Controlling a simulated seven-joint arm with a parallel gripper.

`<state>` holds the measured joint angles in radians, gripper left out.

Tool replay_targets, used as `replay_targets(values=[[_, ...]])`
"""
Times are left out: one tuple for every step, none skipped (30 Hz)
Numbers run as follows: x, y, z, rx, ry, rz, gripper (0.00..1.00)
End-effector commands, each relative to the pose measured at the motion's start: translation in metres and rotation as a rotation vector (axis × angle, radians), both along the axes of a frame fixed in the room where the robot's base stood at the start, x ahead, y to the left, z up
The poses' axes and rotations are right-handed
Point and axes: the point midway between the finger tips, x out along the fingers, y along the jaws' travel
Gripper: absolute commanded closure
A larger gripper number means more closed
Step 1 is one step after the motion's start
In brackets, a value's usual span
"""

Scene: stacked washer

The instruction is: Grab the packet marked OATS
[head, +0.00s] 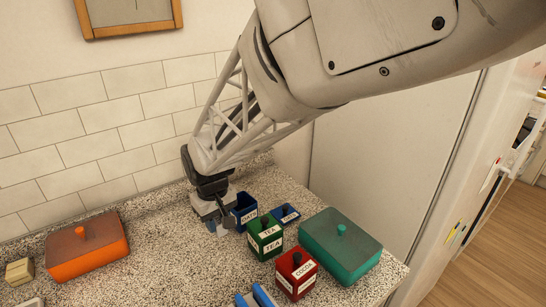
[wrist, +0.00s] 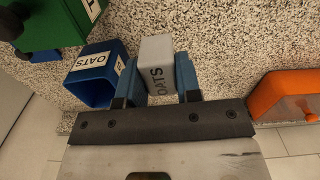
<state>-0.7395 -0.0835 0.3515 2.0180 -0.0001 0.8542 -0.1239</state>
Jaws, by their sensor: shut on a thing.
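A pale grey packet marked OATS (wrist: 158,50) sits between the blue fingers of my gripper (wrist: 158,75) in the wrist view. The fingers are shut on its two sides. A blue canister (wrist: 92,62), also labelled OATS, stands open just left of the packet in the wrist view. The same canister (head: 246,218) is right of my gripper in the head view.
A blue lid (head: 290,211), a green TEA canister (head: 255,243), a red COCOA canister (head: 297,287) and a teal box (head: 350,255) crowd the right side. An orange lidded box (head: 90,262) and a wooden block (head: 19,270) stand left. The speckled counter (head: 165,245) between is clear.

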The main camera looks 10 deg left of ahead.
Motion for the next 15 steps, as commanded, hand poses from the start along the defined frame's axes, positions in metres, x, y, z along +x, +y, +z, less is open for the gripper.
replay_targets(values=[[0.000, 0.000, 0.007, 0.001, -0.001, 0.000, 0.92], [0.000, 0.000, 0.010, 0.001, -0.001, 0.000, 0.92], [0.000, 0.000, 0.014, 0.000, 0.000, 0.000, 0.92], [0.000, 0.000, 0.016, 0.000, 0.000, 0.000, 0.92], [0.000, 0.000, 0.019, -0.001, 0.001, 0.000, 0.92], [0.000, 0.000, 0.021, -0.002, 0.001, 0.000, 0.92], [0.000, 0.000, 0.023, -0.002, 0.001, 0.000, 0.92], [0.000, 0.000, 0.024, -0.002, 0.001, 0.000, 0.92], [0.000, 0.000, 0.025, -0.001, 0.001, 0.000, 0.92], [0.000, 0.000, 0.026, -0.001, 0.001, 0.000, 0.92], [0.000, 0.000, 0.026, -0.001, 0.001, 0.000, 0.92], [0.000, 0.000, 0.027, -0.001, 0.001, 0.000, 0.92], [0.000, 0.000, 0.027, -0.002, 0.001, 0.000, 0.92], [0.000, 0.000, 0.027, -0.002, 0.001, 0.000, 0.92], [0.000, 0.000, 0.027, -0.002, 0.001, 0.000, 0.92]])
